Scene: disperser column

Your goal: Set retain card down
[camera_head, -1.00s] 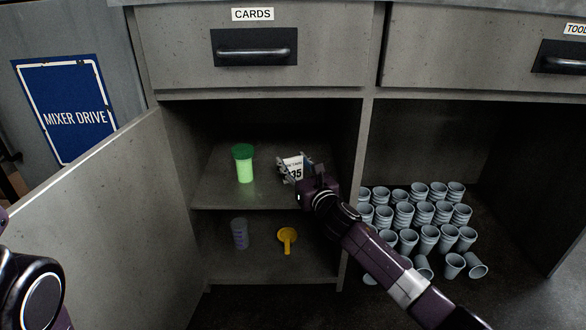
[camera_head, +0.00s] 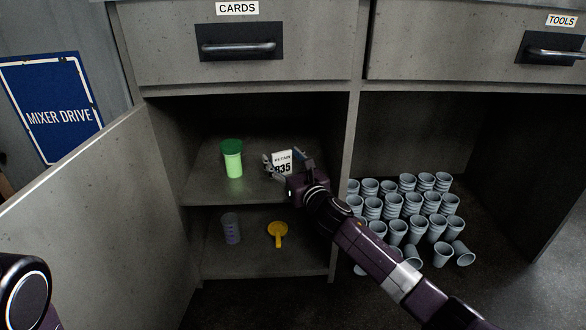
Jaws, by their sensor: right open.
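The retain card (camera_head: 283,160) is a small white card with black print ending in "35". It stands near upright on or just above the upper shelf (camera_head: 212,186) of the open cabinet, right of a green-lidded jar. My right gripper (camera_head: 277,164) is open around the card, its fingers at the card's sides. Whether a finger touches the card, and where its lower edge rests, I cannot tell, as the gripper covers that part. My left arm shows only at the lower left edge; its gripper is out of view.
The jar (camera_head: 233,160) holds light green contents. On the lower shelf are a clear cup (camera_head: 231,228) and a yellow scoop (camera_head: 278,233). Many grey cups (camera_head: 413,205) fill the right bay. The open door (camera_head: 110,215) stands at left. CARDS drawer (camera_head: 240,45) is above.

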